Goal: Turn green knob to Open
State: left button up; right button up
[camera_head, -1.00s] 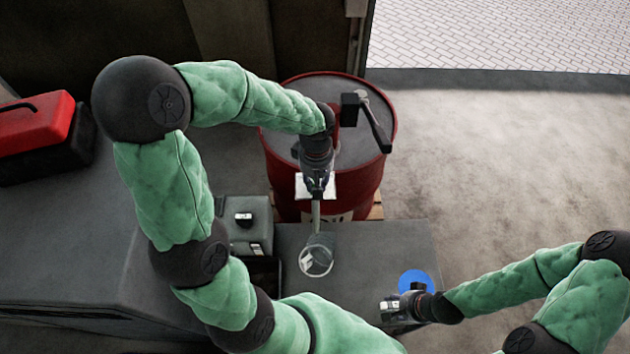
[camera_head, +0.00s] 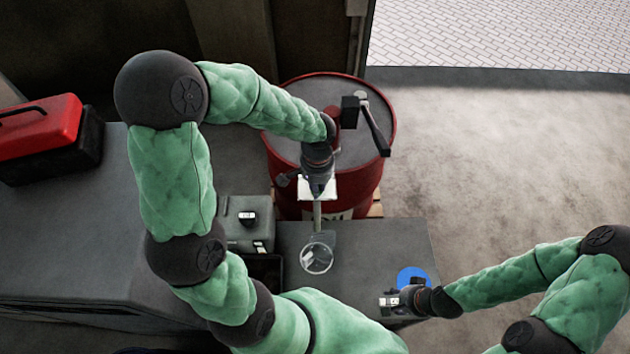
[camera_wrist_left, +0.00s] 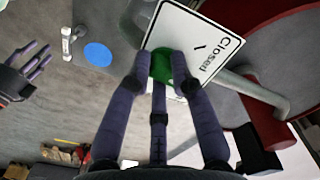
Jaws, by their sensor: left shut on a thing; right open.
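The green knob (camera_wrist_left: 161,68) sits on a white plate (camera_wrist_left: 190,45) that reads "Closed", with a short black mark beside the word. My left gripper (camera_wrist_left: 162,62) is shut on the knob, its fingers on either side of it. In the head view the left gripper (camera_head: 318,182) is at the front of the red drum (camera_head: 275,160), over the white plate (camera_head: 332,187); the knob is hidden there. A spout (camera_head: 317,212) points down from there towards a clear beaker (camera_head: 317,258). My right gripper (camera_head: 388,303) is open and empty, low at the right.
The beaker stands on a dark grey table (camera_head: 390,240) with a blue disc (camera_head: 412,277) near the right gripper. A black-handled lever (camera_head: 375,130) rises above the drum. A red and black toolbox (camera_head: 45,135) lies on the left bench. Floor at the right is clear.

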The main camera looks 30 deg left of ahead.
pick_arm(q)
jog(key=shift+w+r, duration=0.1)
jog(key=shift+m+p, duration=0.55)
jog(key=shift+m, duration=1.15)
jog(key=shift+r, duration=0.1)
jog(key=shift+m+p, duration=0.3)
jog(key=shift+m, duration=0.2)
jog(key=o, duration=1.5)
jog(key=shift+w+d, duration=0.1)
jog(key=shift+c, duration=0.2)
